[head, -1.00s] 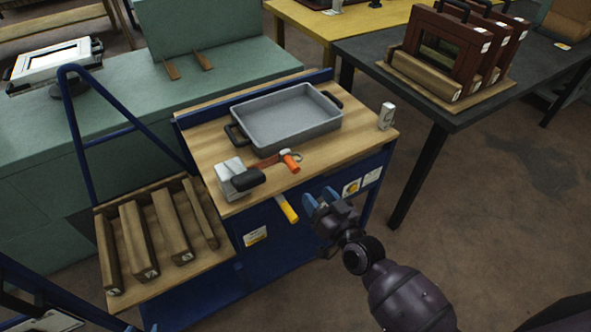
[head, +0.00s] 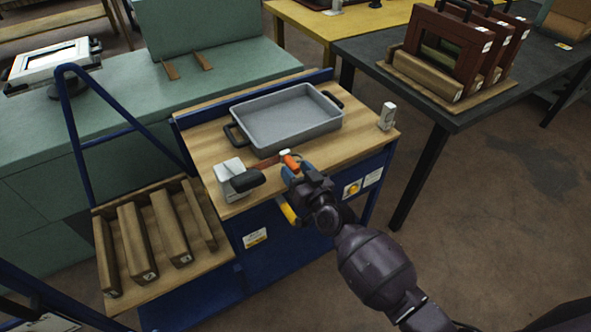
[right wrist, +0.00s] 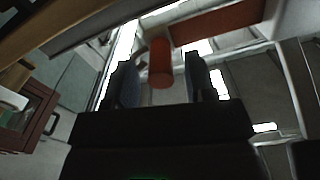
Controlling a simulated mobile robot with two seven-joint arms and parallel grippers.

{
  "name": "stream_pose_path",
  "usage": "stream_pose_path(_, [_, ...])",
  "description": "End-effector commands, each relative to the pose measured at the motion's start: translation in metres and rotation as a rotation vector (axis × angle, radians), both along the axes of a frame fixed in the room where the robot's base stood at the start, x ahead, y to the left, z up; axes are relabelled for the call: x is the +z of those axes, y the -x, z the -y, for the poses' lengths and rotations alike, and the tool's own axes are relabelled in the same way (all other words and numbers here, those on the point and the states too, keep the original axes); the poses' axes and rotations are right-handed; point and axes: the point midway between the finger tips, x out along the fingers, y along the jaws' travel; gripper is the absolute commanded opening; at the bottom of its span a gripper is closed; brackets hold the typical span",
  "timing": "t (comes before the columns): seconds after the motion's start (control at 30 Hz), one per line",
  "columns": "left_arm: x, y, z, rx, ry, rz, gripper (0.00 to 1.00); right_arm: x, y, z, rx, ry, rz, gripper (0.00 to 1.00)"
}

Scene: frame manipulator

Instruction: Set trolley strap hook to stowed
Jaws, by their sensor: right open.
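The strap hook shows as an orange grip (head: 291,162) on a red strap (head: 266,163), at the front of the trolley's wooden top (head: 208,147). My right gripper (head: 291,174) is at the orange grip, its blue fingers open. In the right wrist view the orange grip (right wrist: 160,62) lies between the two open fingers (right wrist: 161,82), with a gap on each side, and the red strap (right wrist: 220,22) runs off to the upper right. The far end of the hook is hard to make out behind my gripper. My left gripper is not in view.
A grey tray (head: 290,117) sits on the trolley top. A metal block with a black handle (head: 240,181) is just left of the hook. A yellow handle (head: 289,212) sticks out below the front edge. A small white item (head: 387,116) stands at the right corner.

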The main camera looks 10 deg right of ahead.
Motion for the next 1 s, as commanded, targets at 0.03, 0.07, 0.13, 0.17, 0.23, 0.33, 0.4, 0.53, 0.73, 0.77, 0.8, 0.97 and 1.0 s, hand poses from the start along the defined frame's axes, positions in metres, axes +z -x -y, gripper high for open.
stream_pose_path(0.03, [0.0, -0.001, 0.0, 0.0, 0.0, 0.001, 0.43, 0.0, -0.003, -0.001, 0.0, 0.0, 0.001, 0.51])
stream_pose_path(0.07, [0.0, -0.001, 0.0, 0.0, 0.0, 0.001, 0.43, 0.0, -0.004, -0.001, 0.0, 0.0, 0.001, 0.51])
stream_pose_path(0.13, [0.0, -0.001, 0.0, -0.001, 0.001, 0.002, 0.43, 0.0, -0.005, -0.002, 0.0, 0.0, 0.0, 0.51])
stream_pose_path(0.17, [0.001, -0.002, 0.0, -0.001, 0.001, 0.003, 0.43, 0.0, -0.005, -0.002, 0.0, 0.0, 0.0, 0.51])
stream_pose_path(0.23, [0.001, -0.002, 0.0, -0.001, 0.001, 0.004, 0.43, 0.0, -0.006, -0.002, 0.0, 0.0, 0.0, 0.51])
stream_pose_path(0.33, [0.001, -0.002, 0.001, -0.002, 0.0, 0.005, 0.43, 0.0, -0.006, -0.002, 0.0, 0.0, 0.0, 0.51])
stream_pose_path(0.4, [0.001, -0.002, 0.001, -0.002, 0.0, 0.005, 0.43, 0.001, -0.006, -0.002, 0.0, 0.0, 0.001, 0.47])
stream_pose_path(0.53, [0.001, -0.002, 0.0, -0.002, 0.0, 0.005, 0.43, 0.001, -0.005, -0.002, 0.0, 0.0, 0.001, 0.28])
stream_pose_path(0.73, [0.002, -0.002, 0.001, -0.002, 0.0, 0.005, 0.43, 0.0, -0.005, -0.002, 0.0, 0.0, 0.001, 0.0])
stream_pose_path(0.77, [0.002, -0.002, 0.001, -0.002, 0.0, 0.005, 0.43, 0.0, -0.005, -0.002, 0.0, 0.0, 0.001, 0.0])
stream_pose_path(0.8, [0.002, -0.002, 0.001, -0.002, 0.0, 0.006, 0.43, 0.0, -0.005, -0.002, 0.0, 0.0, 0.001, 0.0])
stream_pose_path(0.97, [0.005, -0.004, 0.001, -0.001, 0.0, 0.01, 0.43, 0.001, -0.004, -0.007, 0.0, -0.002, 0.0, 0.0])
stream_pose_path(1.0, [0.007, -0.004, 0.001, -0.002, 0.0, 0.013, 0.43, 0.002, -0.002, -0.012, 0.0, -0.003, 0.0, 0.0])
